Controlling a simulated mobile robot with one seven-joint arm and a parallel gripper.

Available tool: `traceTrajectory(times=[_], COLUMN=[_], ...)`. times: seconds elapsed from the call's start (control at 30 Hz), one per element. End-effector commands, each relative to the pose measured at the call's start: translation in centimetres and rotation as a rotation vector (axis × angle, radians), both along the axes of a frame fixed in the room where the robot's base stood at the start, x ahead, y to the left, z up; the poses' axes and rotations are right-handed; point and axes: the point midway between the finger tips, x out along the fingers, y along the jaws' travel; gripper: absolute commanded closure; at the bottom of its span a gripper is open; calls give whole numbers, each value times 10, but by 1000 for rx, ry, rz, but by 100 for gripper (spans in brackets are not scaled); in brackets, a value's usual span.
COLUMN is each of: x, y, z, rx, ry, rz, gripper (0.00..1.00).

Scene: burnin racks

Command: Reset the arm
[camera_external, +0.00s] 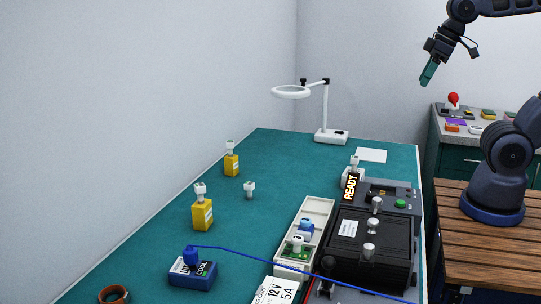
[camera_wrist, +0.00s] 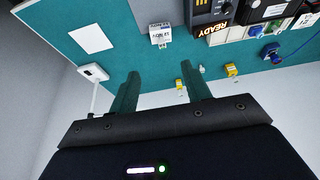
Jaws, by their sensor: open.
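My gripper (camera_external: 429,72) hangs in the air at the top right of the external view, high above the far right end of the table and apart from everything. In the wrist view my gripper (camera_wrist: 160,88) shows two dark green fingers spread apart with nothing between them. My arm rises from its base on a slatted wooden top at the right.
The green table (camera_external: 250,227) holds a black machine (camera_external: 365,245) with a READY sign (camera_external: 350,187), a white tray (camera_external: 318,211), yellow bottles (camera_external: 202,215), a blue box (camera_external: 193,276) with a cable, and a magnifier lamp (camera_external: 331,137). A side bench (camera_external: 440,130) stands behind my base.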

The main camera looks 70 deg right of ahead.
Motion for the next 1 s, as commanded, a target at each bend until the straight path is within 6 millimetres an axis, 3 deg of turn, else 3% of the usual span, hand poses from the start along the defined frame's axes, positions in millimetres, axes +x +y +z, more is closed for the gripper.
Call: traceTrajectory(times=[0.2,1.0], x=[-20,-21], y=[-5,-5], z=[-10,-11], rx=[-5,-6], ry=[-5,-5], rz=[2,3], gripper=[52,52])
